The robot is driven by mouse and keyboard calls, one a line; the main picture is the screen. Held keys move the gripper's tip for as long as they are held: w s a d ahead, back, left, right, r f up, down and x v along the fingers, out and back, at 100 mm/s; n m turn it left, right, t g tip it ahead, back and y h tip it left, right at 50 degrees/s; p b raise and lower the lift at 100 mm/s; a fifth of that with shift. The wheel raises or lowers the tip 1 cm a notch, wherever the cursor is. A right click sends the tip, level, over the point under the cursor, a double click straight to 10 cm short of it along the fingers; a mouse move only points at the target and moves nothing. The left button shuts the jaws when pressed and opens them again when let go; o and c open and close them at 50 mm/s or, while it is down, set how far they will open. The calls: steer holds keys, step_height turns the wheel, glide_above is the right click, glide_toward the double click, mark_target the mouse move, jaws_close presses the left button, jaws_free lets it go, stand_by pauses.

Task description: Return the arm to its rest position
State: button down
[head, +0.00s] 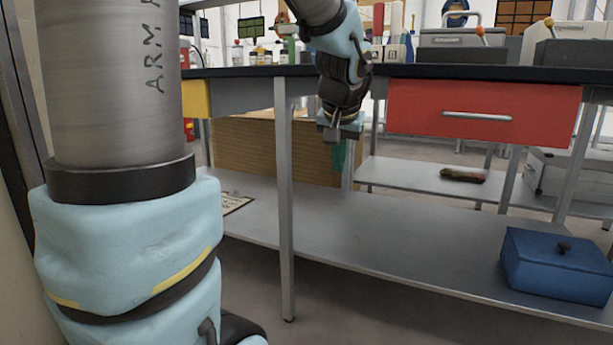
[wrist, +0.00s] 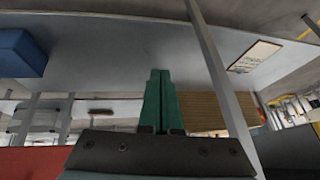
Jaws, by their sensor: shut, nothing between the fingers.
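My gripper (head: 340,155) hangs in front of the workbench in the head view, below the level of the worktop and left of the red drawer (head: 482,111). Its green fingers point down and nothing shows between them. In the wrist view the two green fingers (wrist: 161,95) lie side by side, pressed together, with the bench's lower shelf beyond them. My arm comes down from the top of the head view, in front of the worktop edge. The gripper appears apart from the shelf and the bench legs.
The lower shelf (head: 400,237) holds a blue box (head: 556,264) at right and a paper sheet (head: 235,202) at left. A bench leg (head: 285,200) stands left of my gripper. The dark worktop (head: 240,72) carries bottles and toolboxes. A wooden panel (head: 270,150) stands behind.

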steer(key=s+a+f+n+g+p, duration=0.3)
steer(key=s+a+f+g, duration=0.1)
steer(key=s+a+f, duration=0.8)
step_height(320, 180, up, 38)
steer(key=a+p, duration=0.1)
steer(key=p, duration=3.7)
steer(key=shift+w+a+f, duration=0.15)
steer(key=shift+a+f, duration=0.05)
steer(key=shift+f, duration=0.05)
